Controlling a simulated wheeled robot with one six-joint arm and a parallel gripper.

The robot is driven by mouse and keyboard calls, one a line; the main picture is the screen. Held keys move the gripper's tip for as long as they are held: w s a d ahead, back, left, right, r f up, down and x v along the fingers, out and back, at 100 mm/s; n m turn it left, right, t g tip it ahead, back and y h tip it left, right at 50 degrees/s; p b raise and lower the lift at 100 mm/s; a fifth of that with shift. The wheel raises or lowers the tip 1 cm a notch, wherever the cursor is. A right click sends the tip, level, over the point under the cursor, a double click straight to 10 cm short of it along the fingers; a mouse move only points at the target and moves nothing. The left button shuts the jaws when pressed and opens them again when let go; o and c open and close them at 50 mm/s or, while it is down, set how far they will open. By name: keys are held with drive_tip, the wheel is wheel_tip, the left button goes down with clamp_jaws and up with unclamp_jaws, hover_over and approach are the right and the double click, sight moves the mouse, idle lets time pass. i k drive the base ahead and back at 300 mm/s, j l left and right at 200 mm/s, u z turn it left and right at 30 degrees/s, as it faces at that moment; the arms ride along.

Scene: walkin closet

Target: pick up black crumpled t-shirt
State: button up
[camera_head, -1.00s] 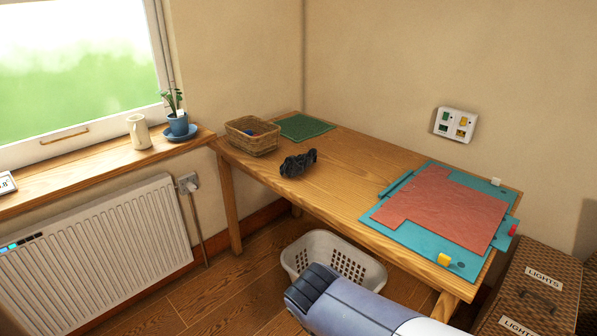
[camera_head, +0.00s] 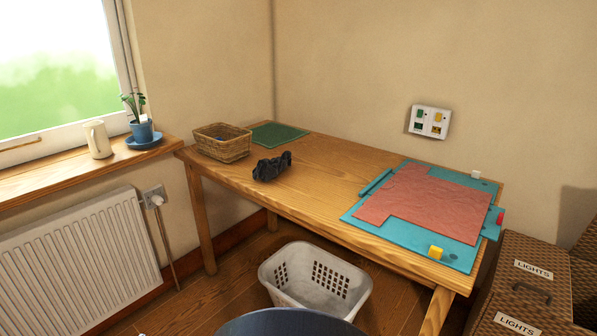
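The black crumpled t-shirt (camera_head: 272,166) lies in a small bunched heap on the wooden table (camera_head: 318,185), near its front edge and left of the middle. Nothing is touching it. My gripper is not in view. A dark blue rounded part at the bottom edge of the picture looks like part of my own body.
A wicker basket (camera_head: 222,143) and a green mat (camera_head: 278,135) are behind the t-shirt. A teal board with a red sheet (camera_head: 422,198) covers the table's right end. A white laundry basket (camera_head: 315,280) stands on the floor in front. Boxes marked LIGHTS (camera_head: 524,290) stand at right.

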sight(266, 169)
drive_tip(key=i+j+z, duration=0.2)
drive_tip(key=i+z, duration=0.25)
drive_tip(key=i+j+z, duration=0.45)
drive_tip(key=i+j, duration=0.55)
drive_tip(key=i+z, duration=0.05)
